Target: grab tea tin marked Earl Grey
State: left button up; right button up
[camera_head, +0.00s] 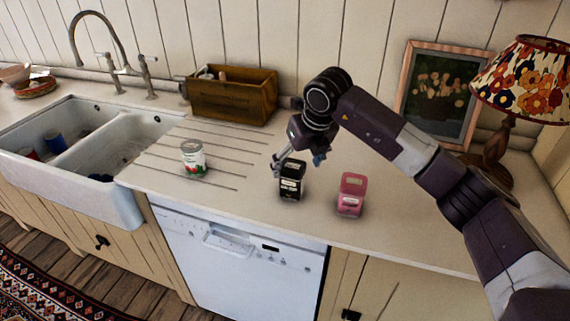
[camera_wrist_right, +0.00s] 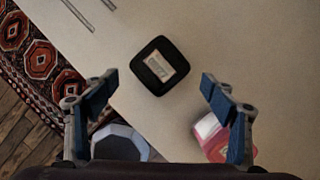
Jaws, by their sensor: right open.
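A black tin (camera_head: 291,185) with a small pale label stands upright on the counter, near the front edge; its lettering is too small to read. A pink tin (camera_head: 350,197) stands to its right. My right gripper (camera_head: 299,160) is open just above and behind the black tin. In the right wrist view, the black tin (camera_wrist_right: 160,66) shows its dark top with a pale label, ahead of and between the spread blue-padded fingers (camera_wrist_right: 158,94). The pink tin (camera_wrist_right: 209,134) is partly hidden by the right-hand finger there. My left gripper is not in view.
A red, white and green can (camera_head: 193,158) stands left on the grooved counter. A wooden box (camera_head: 233,97) is at the back, with the sink (camera_head: 62,185) further left. A framed picture (camera_head: 440,92) and lamp (camera_head: 520,85) stand back right. Counter around the tins is clear.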

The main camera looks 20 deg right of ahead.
aim_at(296, 169)
jog(key=shift+w+d+r, duration=0.2)
jog(key=shift+w+d, duration=0.1)
jog(key=shift+w, duration=0.1)
jog(key=shift+f, duration=0.15)
jog(key=shift+s+a+f+p, duration=0.15)
jog(key=shift+f+p, duration=0.45)
jog(key=shift+a+p+x, duration=0.25)
jog(key=shift+p+x, duration=0.55)
jog(key=shift+x, duration=1.6)
jog(key=shift+f, duration=0.25)
jog(key=c, duration=1.1)
jog(key=shift+r, duration=0.1)
jog(key=c, duration=0.4)
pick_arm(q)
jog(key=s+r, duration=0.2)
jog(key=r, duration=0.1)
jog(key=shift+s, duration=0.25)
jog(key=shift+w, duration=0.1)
pick_arm(e)
jog(key=shift+r, duration=0.1)
